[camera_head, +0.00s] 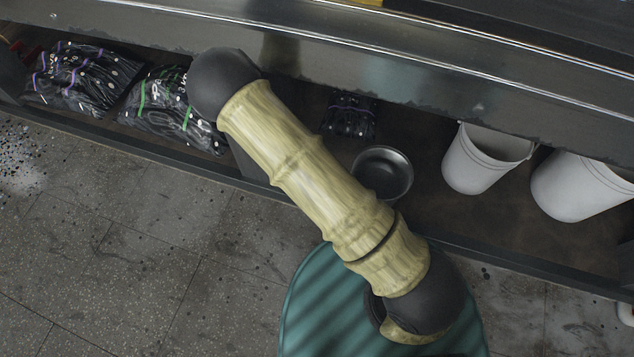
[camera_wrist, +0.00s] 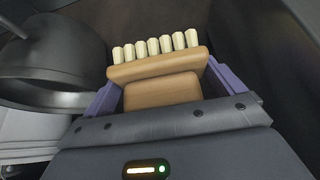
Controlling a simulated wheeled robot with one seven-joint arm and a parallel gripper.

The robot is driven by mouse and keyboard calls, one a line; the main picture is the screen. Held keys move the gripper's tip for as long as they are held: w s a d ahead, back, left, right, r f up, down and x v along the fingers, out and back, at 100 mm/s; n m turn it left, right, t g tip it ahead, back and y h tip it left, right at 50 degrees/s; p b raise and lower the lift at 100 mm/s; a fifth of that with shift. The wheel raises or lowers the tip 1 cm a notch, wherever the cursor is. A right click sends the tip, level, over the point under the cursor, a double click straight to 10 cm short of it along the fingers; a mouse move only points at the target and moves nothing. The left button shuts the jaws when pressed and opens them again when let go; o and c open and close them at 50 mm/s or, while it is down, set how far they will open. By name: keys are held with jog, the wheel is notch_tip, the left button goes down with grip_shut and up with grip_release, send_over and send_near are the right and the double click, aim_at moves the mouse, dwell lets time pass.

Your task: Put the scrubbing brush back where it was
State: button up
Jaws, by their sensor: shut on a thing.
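The scrubbing brush (camera_wrist: 160,70) has a light wooden body and a row of thick cream bristle tufts. It shows only in the wrist view, held between the purple fingers of my gripper (camera_wrist: 162,88). The fingers are shut on its wooden part, and the bristles point away from the gripper. In the head view my arm crosses the middle of the picture, and neither the gripper nor the brush can be seen there. What lies under the brush is dark and hard to make out.
A dark metal bowl (camera_head: 383,173) sits on the low shelf; a large dark round vessel (camera_wrist: 55,60) is close left of the brush. Two white buckets (camera_head: 483,160) (camera_head: 580,187) stand at right. Black bags (camera_head: 80,75) (camera_head: 170,108) lie at left. The metal counter (camera_head: 400,60) overhangs the shelf.

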jog(key=shift+f+b, duration=1.9)
jog(key=shift+f, duration=1.2)
jog(key=shift+f, duration=0.1)
notch_tip(320, 180, down, 4)
jog(key=shift+r+b, duration=0.1)
jog(key=shift+b, duration=1.15)
jog(key=shift+r, duration=0.1)
jog(key=o, duration=0.6)
jog(key=shift+o, duration=0.3)
